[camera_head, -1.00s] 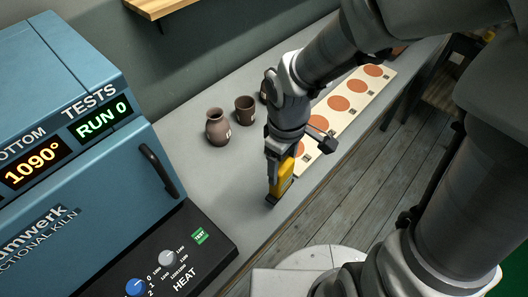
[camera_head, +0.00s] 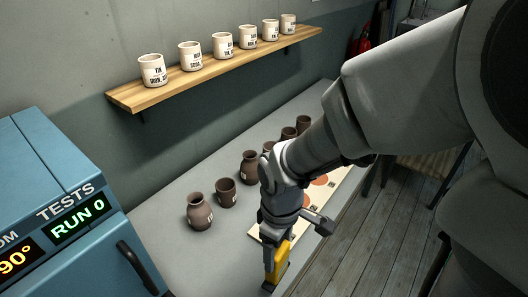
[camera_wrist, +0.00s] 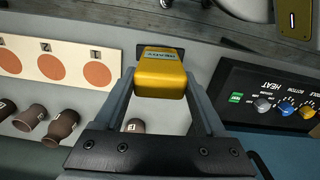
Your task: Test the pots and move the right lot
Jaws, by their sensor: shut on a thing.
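Several dark brown pots stand in a row on the grey bench, among them a narrow-necked vase (camera_head: 199,214), a cup (camera_head: 226,193) and a rounder pot (camera_head: 249,168). They carry small white tags. My gripper (camera_wrist: 160,88) is shut on a yellow handheld device (camera_wrist: 160,78) with a small lettered display. It holds the device near the bench's front edge, in front of the pots. A pale board (camera_wrist: 52,70) with orange discs lies along the bench, partly hidden by my arm in the head view. The blue kiln (camera_head: 75,240) at left shows "TESTS RUN 0".
A wooden shelf (camera_head: 215,72) on the wall bears several white labelled jars (camera_head: 152,70). The kiln's control panel (camera_wrist: 270,95) has knobs and a green button. A red extinguisher (camera_head: 362,43) stands at the back. Bare bench lies between kiln and pots.

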